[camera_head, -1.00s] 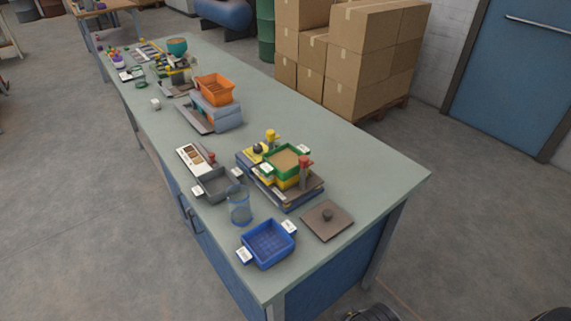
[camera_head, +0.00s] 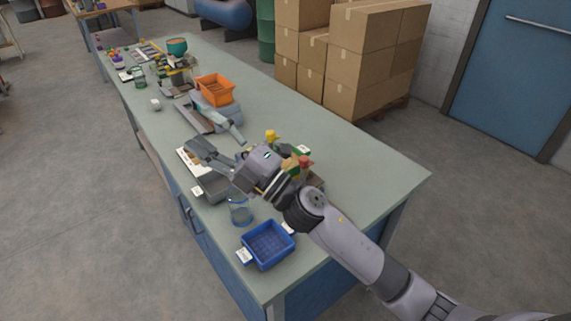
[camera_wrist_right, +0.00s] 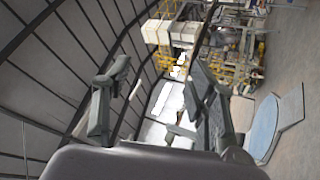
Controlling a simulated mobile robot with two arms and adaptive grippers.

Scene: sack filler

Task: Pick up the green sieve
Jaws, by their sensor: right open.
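The green sieve (camera_head: 286,149) is on the stack of frames on the bench, near its front right. In the head view my right arm covers most of it; only a little of its far rim and sandy contents shows. My right gripper (camera_head: 216,138) is open with nothing between its fingers. It is above the bench, with its fingers pointing left past the sieve, and is not touching it as far as I can see. In the right wrist view its two fingers (camera_wrist_right: 158,78) stand apart and the sieve cannot be made out. My left gripper is not in view.
An orange bin (camera_head: 215,89) is farther back. The bench's right side is clear.

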